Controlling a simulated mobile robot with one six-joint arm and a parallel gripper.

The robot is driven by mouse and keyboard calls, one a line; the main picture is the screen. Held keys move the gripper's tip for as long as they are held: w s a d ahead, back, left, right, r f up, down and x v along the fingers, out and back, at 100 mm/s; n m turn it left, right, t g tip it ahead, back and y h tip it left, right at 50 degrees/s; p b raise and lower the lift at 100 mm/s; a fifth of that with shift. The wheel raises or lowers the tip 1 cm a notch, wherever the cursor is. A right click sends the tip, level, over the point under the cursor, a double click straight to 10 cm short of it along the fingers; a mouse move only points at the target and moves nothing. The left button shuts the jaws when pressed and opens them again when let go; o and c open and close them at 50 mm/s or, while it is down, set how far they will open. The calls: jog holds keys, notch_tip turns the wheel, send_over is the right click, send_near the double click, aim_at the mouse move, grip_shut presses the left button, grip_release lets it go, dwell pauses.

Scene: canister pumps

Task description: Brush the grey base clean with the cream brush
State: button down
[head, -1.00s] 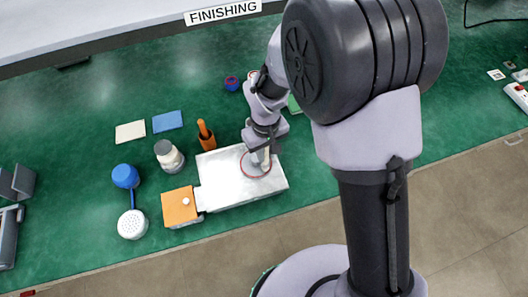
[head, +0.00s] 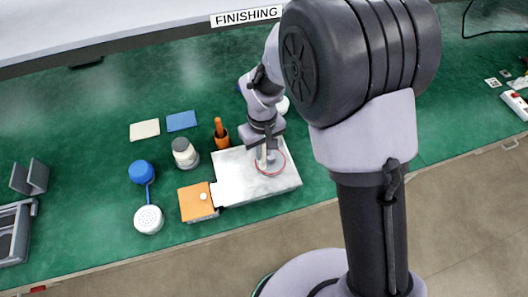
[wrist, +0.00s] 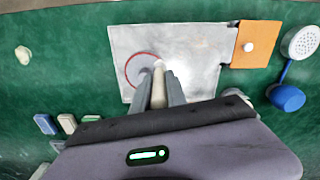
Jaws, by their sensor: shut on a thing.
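The grey base (head: 235,184) is a pale metal slab on the green bench, with smudges on top and a thin red ring (wrist: 129,61) marked on it. My gripper (wrist: 159,84) is shut on the cream brush (wrist: 158,92), with a grey finger on each side of it. The brush is held over the base, its pale tip at the ring's area. I cannot tell whether the bristles touch the surface.
An orange block (head: 194,203) with a white knob adjoins the base. Cream (head: 144,130) and blue (head: 181,121) pads lie behind.

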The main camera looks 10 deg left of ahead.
jog(key=r+p, duration=0.1)
jog(key=d+r+p, duration=0.1)
jog(key=r, duration=0.1)
jog(key=r+p, duration=0.1)
jog(key=r, duration=0.1)
jog(key=shift+w+d+r, duration=0.1)
jog(key=shift+w+d, duration=0.15)
jog(key=shift+w, duration=0.1)
